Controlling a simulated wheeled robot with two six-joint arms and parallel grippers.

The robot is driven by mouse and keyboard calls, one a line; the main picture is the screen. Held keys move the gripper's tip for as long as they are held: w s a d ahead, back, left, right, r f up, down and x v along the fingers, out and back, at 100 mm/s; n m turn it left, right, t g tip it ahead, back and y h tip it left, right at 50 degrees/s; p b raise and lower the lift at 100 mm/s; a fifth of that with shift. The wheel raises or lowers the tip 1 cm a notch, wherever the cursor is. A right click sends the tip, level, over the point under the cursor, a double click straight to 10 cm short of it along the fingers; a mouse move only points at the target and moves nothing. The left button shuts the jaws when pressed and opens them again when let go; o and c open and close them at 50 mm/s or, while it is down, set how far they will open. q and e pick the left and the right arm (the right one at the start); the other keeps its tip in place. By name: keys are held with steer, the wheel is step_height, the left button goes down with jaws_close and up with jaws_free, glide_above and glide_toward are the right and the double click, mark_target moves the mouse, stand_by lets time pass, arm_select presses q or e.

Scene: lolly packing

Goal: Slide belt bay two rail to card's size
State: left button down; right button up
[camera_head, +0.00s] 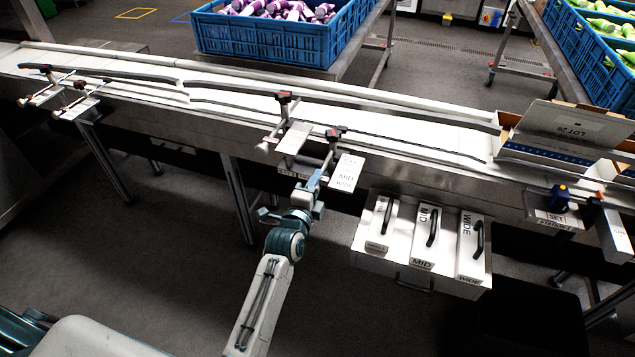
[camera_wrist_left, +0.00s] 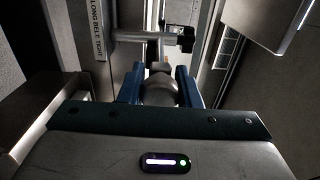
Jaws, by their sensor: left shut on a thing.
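The middle belt bay has a dark guide rail (camera_head: 330,129) along its near side, carried on rods with red-topped clamps (camera_head: 335,133). My left gripper (camera_head: 314,181) is at the near end of one rod, beside a plate (camera_head: 347,172) marked MID and WIDE. In the left wrist view its blue fingers (camera_wrist_left: 160,88) are shut on a rounded grey knob (camera_wrist_left: 160,92), with a rod and dark clamp (camera_wrist_left: 186,38) beyond. A grey card (camera_head: 573,126) reading LOT 26 stands at the box on the right; its smaller print is unreadable. My right gripper is out of view.
A white tray holds handled blocks, including MID (camera_head: 425,235) and WIDE (camera_head: 471,246), right of my left arm. A blue crate of purple lollies (camera_head: 265,38) stands behind the belt. Another crate (camera_head: 600,60) holds green ones.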

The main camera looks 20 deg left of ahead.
arm_select(q)
steer(key=shift+f, duration=0.2)
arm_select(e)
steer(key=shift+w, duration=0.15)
arm_select(q)
steer(key=c, duration=1.2)
jaws_free()
steer(key=shift+s, duration=0.1)
steer(key=shift+c, duration=0.2)
steer(key=shift+o, duration=0.8)
steer(key=shift+r, duration=0.1)
steer(key=shift+s+r, duration=0.1)
steer(key=shift+s, duration=0.2)
steer(key=s+b, duration=0.3)
steer(key=s, duration=0.7)
steer(key=shift+s+a, duration=0.2)
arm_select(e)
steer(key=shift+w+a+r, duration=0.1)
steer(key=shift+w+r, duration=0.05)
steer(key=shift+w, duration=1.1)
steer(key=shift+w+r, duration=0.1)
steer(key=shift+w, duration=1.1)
